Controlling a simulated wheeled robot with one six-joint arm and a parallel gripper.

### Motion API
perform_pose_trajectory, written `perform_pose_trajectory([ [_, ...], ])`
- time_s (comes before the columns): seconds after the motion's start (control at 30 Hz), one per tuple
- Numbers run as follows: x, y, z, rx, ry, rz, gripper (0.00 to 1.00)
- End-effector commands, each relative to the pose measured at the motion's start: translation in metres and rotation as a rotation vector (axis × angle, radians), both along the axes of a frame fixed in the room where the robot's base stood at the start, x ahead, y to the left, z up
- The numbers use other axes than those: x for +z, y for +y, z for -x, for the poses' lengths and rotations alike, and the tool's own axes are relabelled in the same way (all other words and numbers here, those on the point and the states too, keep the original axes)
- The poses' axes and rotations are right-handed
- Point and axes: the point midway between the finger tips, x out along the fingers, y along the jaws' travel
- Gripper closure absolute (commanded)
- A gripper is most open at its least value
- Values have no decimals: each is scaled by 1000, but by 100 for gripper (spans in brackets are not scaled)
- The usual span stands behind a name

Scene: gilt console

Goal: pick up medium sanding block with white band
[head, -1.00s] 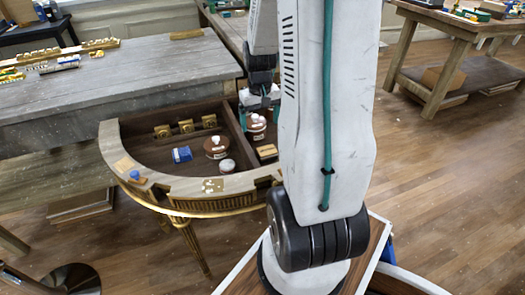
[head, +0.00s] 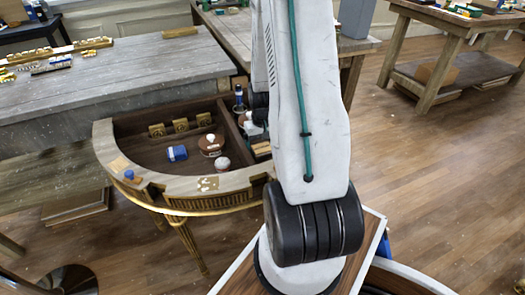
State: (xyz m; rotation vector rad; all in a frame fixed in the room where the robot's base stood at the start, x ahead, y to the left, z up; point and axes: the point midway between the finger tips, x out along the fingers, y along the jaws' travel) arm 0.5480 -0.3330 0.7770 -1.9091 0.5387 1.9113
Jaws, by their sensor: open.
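A blue block (head: 177,153) with a pale band lies in the larger left compartment of the curved console drawer. A small tan block (head: 262,149) lies in the narrow right compartment, partly hidden behind my arm. At this size I cannot tell which of them is the medium sanding block with the white band. My gripper (head: 256,131) is low over the right compartment, open. My own arm hides most of it, and I cannot see whether anything is between its fingers.
The left compartment also holds a brown round tin (head: 211,144), a white knob-like item (head: 222,164) and several brass pieces (head: 181,126). A dark bottle (head: 239,97) stands by the divider. A blue-topped item (head: 129,174) sits on the console rim (head: 105,150).

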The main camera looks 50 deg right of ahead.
Motion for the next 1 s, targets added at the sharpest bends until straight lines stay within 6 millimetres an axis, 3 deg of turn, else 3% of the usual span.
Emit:
perform_pose_trajectory([
  [0.1,-11,0,0,0,0,0,13],
  [0.37,-12,0,0,0,-1,1,16],
  [0.53,-12,0,0,0,-1,1,61],
  [0.83,-11,0,0,0,-1,1,61],
  [1.0,-1,-1,-1,0,-3,3,61],
])
